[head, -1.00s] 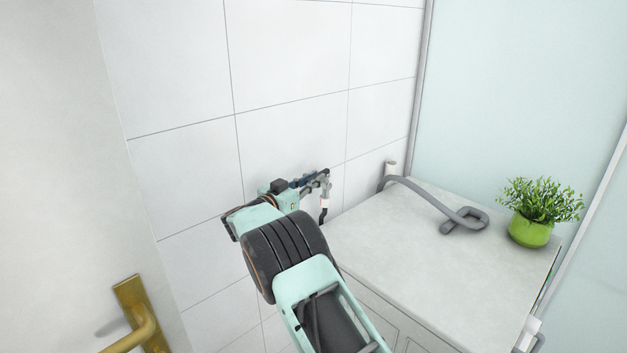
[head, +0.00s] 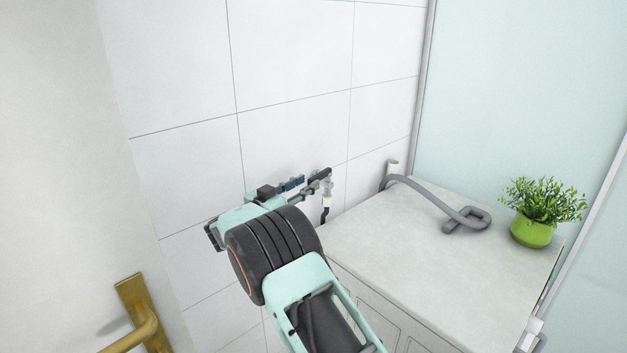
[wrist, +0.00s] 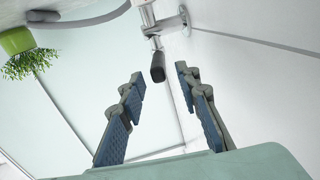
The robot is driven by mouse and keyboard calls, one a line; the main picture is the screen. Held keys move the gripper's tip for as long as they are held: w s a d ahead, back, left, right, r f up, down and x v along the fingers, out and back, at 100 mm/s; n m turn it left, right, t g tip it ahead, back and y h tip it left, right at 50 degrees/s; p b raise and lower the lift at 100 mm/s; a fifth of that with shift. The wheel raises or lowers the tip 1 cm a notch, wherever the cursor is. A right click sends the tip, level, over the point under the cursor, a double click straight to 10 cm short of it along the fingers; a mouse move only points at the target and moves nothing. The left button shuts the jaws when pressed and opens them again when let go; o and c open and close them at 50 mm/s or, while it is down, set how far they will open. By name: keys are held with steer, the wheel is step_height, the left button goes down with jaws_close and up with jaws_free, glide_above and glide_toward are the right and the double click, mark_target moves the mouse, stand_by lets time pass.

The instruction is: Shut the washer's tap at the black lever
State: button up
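The washer's tap (head: 328,188) is a small metal fitting on the tiled wall, just left of the counter's back corner. Its black lever (head: 319,174) points left, toward my gripper (head: 305,186). In the wrist view the tap (wrist: 158,27) is at the top centre, on its round wall plate. The lever (wrist: 157,68) sticks out toward me, with its end near the gap between my fingertips. My gripper (wrist: 160,77) is open, with blue-padded fingers apart on either side and nothing held. I see no contact with the lever.
A grey hose (head: 438,198) lies on the pale counter (head: 430,265), with a green potted plant (head: 532,229) at its right. A door with a brass handle (head: 137,310) stands at left. The tiled wall (head: 290,60) runs close beside my arm.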

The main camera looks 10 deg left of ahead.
steer(key=v, duration=0.7)
